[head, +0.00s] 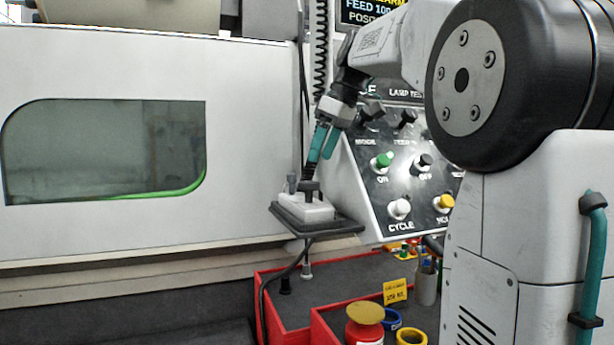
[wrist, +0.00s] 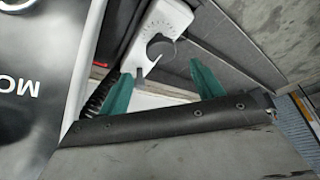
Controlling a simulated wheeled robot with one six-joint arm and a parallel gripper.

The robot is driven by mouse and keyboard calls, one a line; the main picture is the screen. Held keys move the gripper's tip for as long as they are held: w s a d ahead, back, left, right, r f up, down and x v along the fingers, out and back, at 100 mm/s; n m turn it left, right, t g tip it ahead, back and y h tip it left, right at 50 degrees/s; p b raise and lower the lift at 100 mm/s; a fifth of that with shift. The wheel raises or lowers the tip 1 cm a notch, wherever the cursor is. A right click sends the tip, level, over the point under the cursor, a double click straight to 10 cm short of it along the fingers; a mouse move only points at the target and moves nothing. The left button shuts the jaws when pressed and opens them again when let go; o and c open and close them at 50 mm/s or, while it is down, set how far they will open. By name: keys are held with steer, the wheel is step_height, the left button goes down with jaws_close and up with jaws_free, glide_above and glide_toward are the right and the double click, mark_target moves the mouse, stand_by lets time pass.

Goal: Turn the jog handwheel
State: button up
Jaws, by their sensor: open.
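The jog handwheel is a dark round knob (wrist: 161,48) on a white box (wrist: 140,60). In the head view the white box (head: 306,211) sits on a small dark shelf (head: 342,228), and the dark wheel (head: 310,187) stands up on it. My gripper (head: 320,161) points down just above the wheel, its teal fingers apart. In the wrist view my gripper (wrist: 161,72) is open and empty, and the wheel shows between and beyond the two fingertips. I cannot tell the exact gap between fingertips and wheel.
A slanted control panel (head: 385,183) with buttons and knobs stands close to the right of the gripper. The white machine door (head: 240,140) is behind. A coiled cable (head: 320,50) hangs above. Below is a red-edged tray (head: 310,318) holding a red jar (head: 365,330) and tape rolls.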

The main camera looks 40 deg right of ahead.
mark_target(312, 183)
steer(key=x, duration=0.6)
steer(key=shift+a+f, duration=0.15)
steer(key=shift+f, duration=0.1)
steer(key=c, duration=1)
steer(key=shift+a, duration=0.2)
steer(key=shift+d, duration=0.15)
